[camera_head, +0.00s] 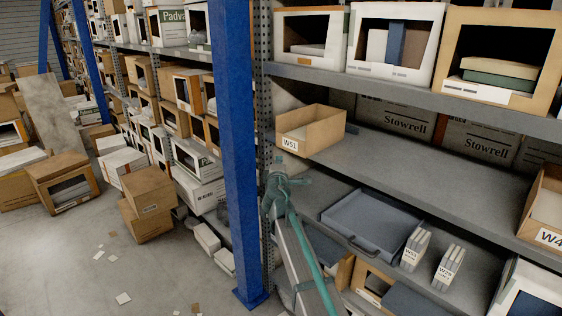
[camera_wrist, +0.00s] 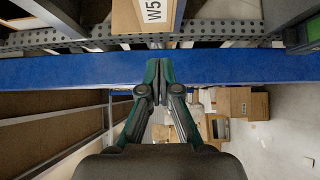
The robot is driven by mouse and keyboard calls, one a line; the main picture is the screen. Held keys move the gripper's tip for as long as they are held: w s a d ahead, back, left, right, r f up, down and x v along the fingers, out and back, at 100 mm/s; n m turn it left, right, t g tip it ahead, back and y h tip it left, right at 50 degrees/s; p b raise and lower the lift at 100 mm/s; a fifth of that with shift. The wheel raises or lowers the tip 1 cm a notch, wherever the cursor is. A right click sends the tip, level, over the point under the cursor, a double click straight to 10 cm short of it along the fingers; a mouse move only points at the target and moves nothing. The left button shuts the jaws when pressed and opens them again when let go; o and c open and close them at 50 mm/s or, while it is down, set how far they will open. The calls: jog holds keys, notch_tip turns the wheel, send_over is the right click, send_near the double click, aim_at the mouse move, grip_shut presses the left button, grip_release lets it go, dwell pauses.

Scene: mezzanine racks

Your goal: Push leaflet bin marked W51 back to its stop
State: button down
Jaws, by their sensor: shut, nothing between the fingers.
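The leaflet bin marked W51 (camera_head: 322,131) is an open tan box at the left end of the middle shelf (camera_head: 430,178). Its white label faces the aisle, and its front is at or slightly past the shelf's front edge. In the wrist view its labelled front (camera_wrist: 152,14) shows at the top, cut off by the frame. My gripper (camera_head: 279,161) is below and just left of the bin's front in the head view. In the wrist view my gripper (camera_wrist: 159,66) has its fingertips together, empty, below the label. I cannot tell its exact distance from the bin.
A blue upright (camera_head: 236,150) stands left of my gripper. Below are a grey tray (camera_head: 372,222) and two leaflet bundles, one (camera_head: 413,250) apparently marked W51. Another bin (camera_head: 546,216) stands at the shelf's right end. The middle shelf between the bins is clear.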

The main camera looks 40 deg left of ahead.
aim_at(288, 145)
jog(key=p+x, duration=0.1)
jog(key=x, duration=0.2)
jog(key=w+d+p+x, duration=0.1)
jog(key=x, duration=0.2)
jog(key=p+x, duration=0.1)
jog(key=x, duration=0.2)
jog(key=shift+w+d+p, duration=0.1)
jog(key=shift+w+p, duration=0.3)
jog(key=shift+w, duration=0.55)
jog(key=shift+d, duration=0.1)
